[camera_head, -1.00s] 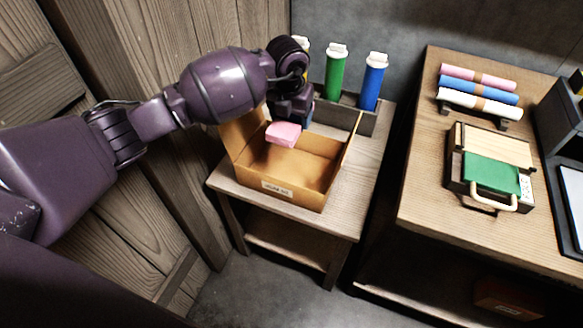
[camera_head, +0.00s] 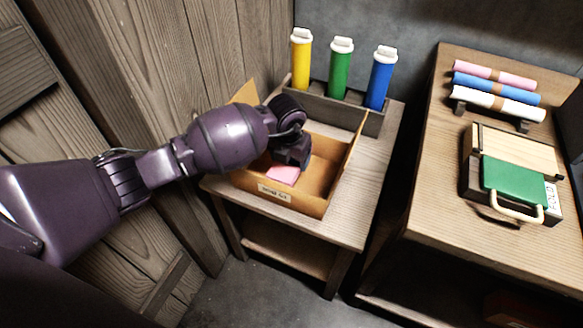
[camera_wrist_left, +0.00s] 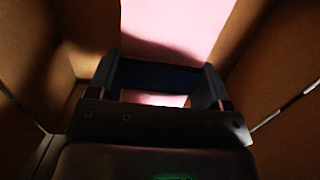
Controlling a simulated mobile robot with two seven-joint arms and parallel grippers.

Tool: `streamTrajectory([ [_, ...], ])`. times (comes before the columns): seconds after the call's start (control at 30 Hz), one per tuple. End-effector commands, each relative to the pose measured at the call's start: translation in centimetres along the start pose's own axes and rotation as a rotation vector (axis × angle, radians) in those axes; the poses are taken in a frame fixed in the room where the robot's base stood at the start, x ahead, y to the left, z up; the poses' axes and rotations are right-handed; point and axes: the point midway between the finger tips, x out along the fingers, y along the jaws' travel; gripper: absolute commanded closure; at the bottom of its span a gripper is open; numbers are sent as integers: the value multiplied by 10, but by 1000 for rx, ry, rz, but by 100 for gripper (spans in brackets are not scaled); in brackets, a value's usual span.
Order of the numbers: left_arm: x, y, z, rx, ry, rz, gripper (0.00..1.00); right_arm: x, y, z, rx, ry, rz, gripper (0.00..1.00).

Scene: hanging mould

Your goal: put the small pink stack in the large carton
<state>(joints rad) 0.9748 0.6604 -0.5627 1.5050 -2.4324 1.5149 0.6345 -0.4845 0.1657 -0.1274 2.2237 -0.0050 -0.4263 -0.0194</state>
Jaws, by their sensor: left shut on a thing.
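The small pink stack (camera_head: 283,175) is inside the large carton (camera_head: 292,201), towards its near left part. My left gripper (camera_head: 284,163) reaches down into the carton and is shut on the stack; the hand hides much of it. In the left wrist view the pink stack (camera_wrist_left: 172,28) fills the top middle, at the fingers of the left gripper (camera_wrist_left: 165,80), with brown carton walls on both sides. Whether the stack touches the carton floor, I cannot tell. The carton is open, with its flaps raised. My right gripper is not in view.
The carton stands on a small wooden table (camera_head: 352,222). Behind it, a grey rack (camera_head: 336,112) holds yellow, green and blue tubes. On the right-hand table (camera_head: 435,215) lie pink, blue and white rolls and a wooden device with a green pad (camera_head: 513,187).

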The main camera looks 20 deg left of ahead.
Motion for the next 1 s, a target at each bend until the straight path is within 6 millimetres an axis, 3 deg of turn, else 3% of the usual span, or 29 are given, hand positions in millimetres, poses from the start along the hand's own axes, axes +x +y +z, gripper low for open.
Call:
streamTrajectory([
  [0.03, 17, 0, -5, 0, 12, -1, 53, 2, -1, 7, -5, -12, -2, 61],
  [0.2, 43, 0, -9, 0, 13, -1, 53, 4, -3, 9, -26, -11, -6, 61],
  [0.4, 42, 0, -6, 0, 3, 0, 53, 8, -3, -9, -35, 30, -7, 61],
  [0.67, 46, 0, -7, 1, 4, 1, 53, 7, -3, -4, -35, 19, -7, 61],
  [0.7, 45, 0, -7, 1, 3, 0, 22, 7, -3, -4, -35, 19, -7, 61],
  [0.8, 45, 0, -7, 1, 3, 0, 7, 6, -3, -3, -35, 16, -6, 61],
  [0.83, 45, 0, -7, 1, 3, 0, 3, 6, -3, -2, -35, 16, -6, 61],
  [1.0, 45, 0, -7, 1, 4, 0, 3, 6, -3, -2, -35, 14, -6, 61],
])
